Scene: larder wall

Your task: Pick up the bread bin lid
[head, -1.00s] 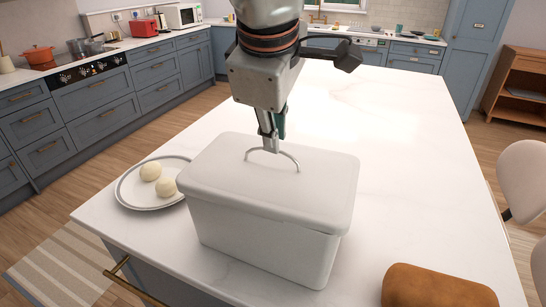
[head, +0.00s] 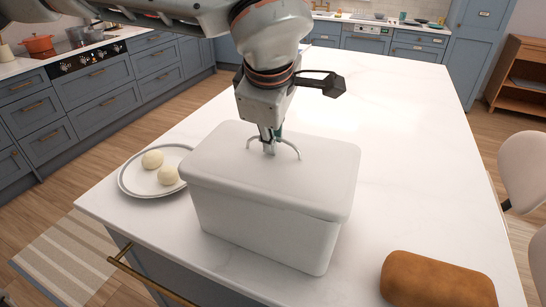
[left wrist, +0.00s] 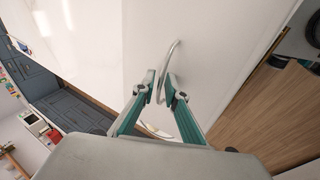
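The bread bin lid (head: 225,160) is a pale, rounded slab lying level on the white bread bin (head: 265,228). Its thin arched metal handle (head: 293,147) stands up from the middle of the top; the handle also shows in the left wrist view (left wrist: 175,50). My left gripper (head: 270,149) points down at the handle. In the left wrist view its fingertips (left wrist: 160,88) are close together on either side of the handle and look shut on it. The lid is not raised. My right gripper is not in view.
A brown loaf (head: 437,281) lies at the front right. The white island top (head: 400,150) is clear behind and to the right. A chair (head: 525,170) stands beyond the right edge.

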